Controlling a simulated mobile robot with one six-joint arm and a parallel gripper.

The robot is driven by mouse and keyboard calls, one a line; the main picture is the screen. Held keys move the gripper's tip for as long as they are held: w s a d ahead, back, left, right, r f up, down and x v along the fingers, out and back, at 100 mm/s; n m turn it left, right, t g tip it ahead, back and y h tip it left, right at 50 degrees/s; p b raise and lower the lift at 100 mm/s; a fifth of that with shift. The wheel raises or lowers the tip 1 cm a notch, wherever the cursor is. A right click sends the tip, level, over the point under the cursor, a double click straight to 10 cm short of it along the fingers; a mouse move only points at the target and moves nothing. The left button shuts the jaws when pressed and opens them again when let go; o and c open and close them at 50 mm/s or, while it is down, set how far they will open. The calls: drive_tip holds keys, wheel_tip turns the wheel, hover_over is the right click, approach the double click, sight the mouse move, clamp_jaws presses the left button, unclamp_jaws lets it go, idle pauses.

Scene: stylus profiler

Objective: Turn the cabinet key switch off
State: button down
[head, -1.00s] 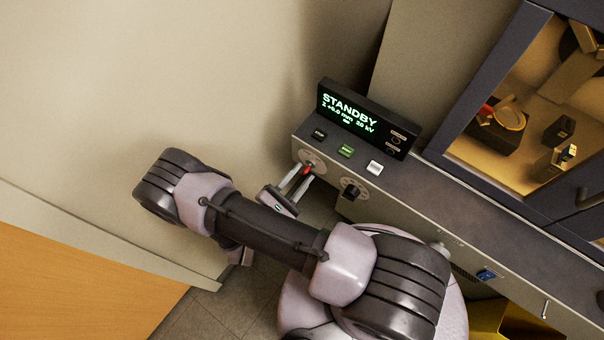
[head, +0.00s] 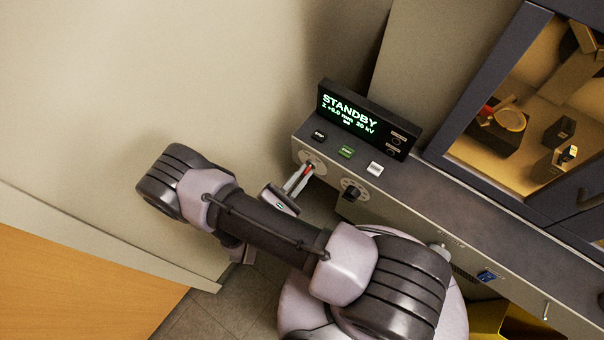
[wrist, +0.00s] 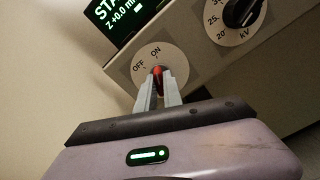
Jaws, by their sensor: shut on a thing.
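The key switch is a round pale dial (wrist: 177,62) marked OFF and ON on the grey cabinet front; it also shows in the head view (head: 319,158). Its red key (wrist: 157,70) sits at the dial's middle, in line with the ON mark in the wrist view as far as I can see. My gripper (wrist: 158,78) is shut on the red key, one finger on each side. In the head view my gripper (head: 303,174) reaches the dial from below left. The fingers hide the lower part of the dial and key.
A black display (head: 350,113) reads STANDBY above the dial. Black, green and white buttons (head: 375,168) sit on the ledge. A black kV knob (head: 351,192) is close to the right of the dial. A bare wall (head: 200,80) is at the left.

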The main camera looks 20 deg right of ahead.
drive_tip(key=n+b, duration=0.1)
drive_tip(key=n, duration=0.4)
drive_tip(key=shift+n, duration=0.3)
drive_tip(key=n, duration=0.5)
drive_tip(key=shift+n, duration=0.3)
idle(0.3)
drive_tip(key=c, duration=1.5)
unclamp_jaws()
drive_tip(key=p+v, duration=0.1)
drive_tip(key=v, duration=1.6)
drive_tip(key=shift+s+a+p, duration=0.15)
drive_tip(key=shift+p, duration=0.15)
drive_tip(key=shift+r, duration=0.1)
